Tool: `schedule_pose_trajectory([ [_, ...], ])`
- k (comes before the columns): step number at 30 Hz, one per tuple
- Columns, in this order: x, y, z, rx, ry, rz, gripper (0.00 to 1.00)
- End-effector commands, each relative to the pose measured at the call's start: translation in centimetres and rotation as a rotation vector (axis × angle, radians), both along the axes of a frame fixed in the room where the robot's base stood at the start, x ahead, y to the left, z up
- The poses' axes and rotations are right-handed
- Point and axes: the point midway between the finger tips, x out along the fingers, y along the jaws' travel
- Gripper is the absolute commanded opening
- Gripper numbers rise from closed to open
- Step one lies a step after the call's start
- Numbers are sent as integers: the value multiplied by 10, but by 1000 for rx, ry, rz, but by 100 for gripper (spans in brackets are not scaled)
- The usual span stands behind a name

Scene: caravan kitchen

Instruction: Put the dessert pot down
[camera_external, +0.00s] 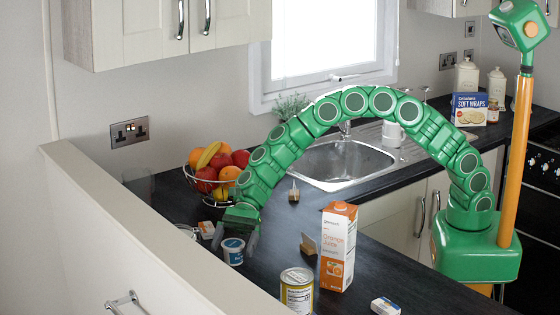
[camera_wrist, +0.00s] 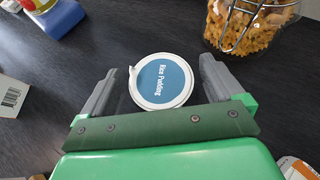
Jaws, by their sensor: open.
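The dessert pot is a small white tub with a blue lid reading "Rice Pudding" (camera_wrist: 161,82). In the external view the pot (camera_external: 233,254) stands upright on the dark worktop, left of the juice carton. My gripper (camera_external: 239,238) is low over the worktop, right at the pot. In the wrist view my gripper (camera_wrist: 158,70) is open, with the pot between its two grey fingers and a gap visible on each side. The pot's base is hidden in the wrist view.
A wire fruit bowl (camera_external: 215,180) stands behind the pot. An orange juice carton (camera_external: 338,247), a can (camera_external: 297,290) and a small box (camera_external: 385,306) stand to the right and front. A sink (camera_external: 342,163) lies further back. Open worktop (camera_external: 275,235) lies between pot and carton.

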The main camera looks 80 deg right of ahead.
Motion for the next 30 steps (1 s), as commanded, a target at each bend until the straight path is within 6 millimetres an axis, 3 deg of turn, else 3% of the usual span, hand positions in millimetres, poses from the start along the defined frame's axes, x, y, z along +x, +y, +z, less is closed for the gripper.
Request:
schedule_pose_trajectory([
  [18,-16,-85,47,1,2,-1,95],
  [30,-19,-100,56,0,0,0,95],
])
